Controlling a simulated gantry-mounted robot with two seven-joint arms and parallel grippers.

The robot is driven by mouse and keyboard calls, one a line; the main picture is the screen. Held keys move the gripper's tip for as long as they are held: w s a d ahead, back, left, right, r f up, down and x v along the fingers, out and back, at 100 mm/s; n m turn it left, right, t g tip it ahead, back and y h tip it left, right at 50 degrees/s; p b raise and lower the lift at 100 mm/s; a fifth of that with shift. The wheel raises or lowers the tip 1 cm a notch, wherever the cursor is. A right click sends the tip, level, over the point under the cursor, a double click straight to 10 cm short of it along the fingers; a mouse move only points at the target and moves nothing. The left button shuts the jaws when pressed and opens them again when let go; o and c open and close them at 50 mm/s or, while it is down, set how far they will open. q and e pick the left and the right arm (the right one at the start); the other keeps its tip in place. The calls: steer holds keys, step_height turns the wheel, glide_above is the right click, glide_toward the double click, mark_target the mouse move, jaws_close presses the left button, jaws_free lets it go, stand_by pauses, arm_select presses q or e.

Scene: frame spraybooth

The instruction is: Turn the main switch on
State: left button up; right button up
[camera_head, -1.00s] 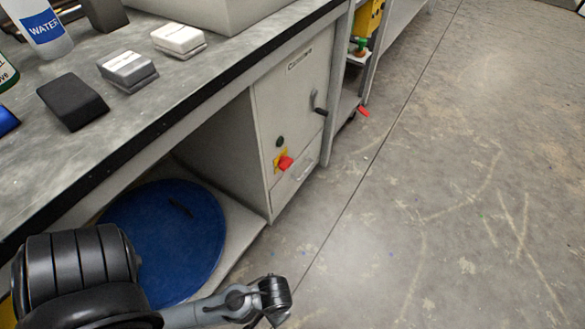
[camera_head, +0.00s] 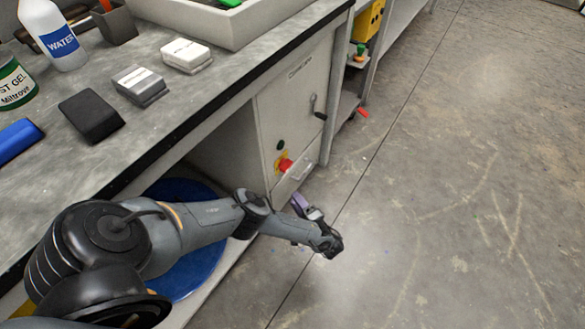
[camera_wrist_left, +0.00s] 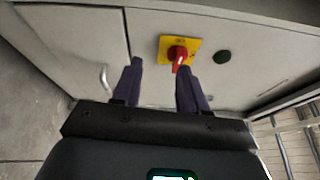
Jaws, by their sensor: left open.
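The main switch is a red rotary knob (camera_head: 285,165) on a yellow plate, low on the front of a grey cabinet under the bench. In the left wrist view the red knob (camera_wrist_left: 178,54) with its yellow plate (camera_wrist_left: 193,47) lies beyond the fingers, just past the tip of the right-hand finger. My left gripper (camera_head: 303,204) is just below and right of the switch in the head view, its purple fingers pointing to the cabinet. In the left wrist view the left gripper (camera_wrist_left: 158,72) is open with nothing between its fingers. I cannot tell contact. My right gripper is out of view.
A round dark button (camera_wrist_left: 222,56) is beside the switch. The cabinet (camera_head: 294,100) has a black-knobbed crank handle (camera_head: 317,108) higher up. A blue round thing (camera_head: 208,262) lies under the bench, partly behind my arm. The floor (camera_head: 450,200) at right is clear.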

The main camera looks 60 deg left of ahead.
mark_target(289, 168)
arm_select(q)
steer(key=w+r+n, duration=0.1)
steer(key=w+r, duration=0.3)
steer(key=a+b, duration=0.4)
steer(key=a, duration=0.5)
steer(key=shift+s+f, duration=0.1)
steer(key=shift+s, duration=0.05)
steer(key=shift+a+b, duration=0.3)
steer(key=shift+a, duration=0.65)
jaws_close()
